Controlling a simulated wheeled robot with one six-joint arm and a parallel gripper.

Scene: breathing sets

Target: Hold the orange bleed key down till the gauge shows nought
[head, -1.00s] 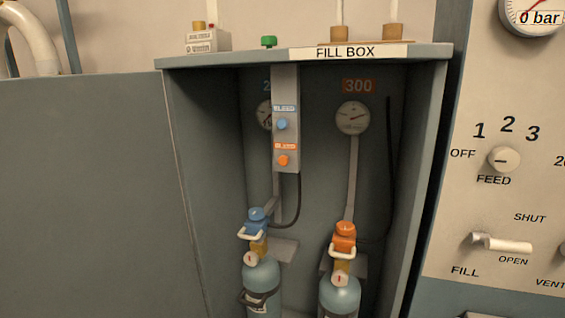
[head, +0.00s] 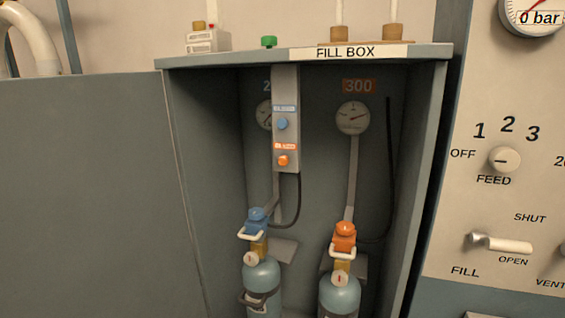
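The orange bleed key (head: 283,160) is a small round button under an orange label, low on a grey upright strip (head: 287,90) inside the fill box. Nothing touches it. A blue key (head: 282,124) sits above it. The gauge (head: 352,118) under the orange 300 sign hangs on the back wall; its needle points right of the middle, and its figures are too small to read. A second gauge (head: 263,114) is partly hidden behind the strip. My gripper is not in view.
Two blue-grey cylinders stand in the box, one with a blue connector (head: 257,221), one with an orange connector (head: 344,236). The open door (head: 85,190) fills the left. A control panel (head: 510,190) with feed knob and fill lever is at right.

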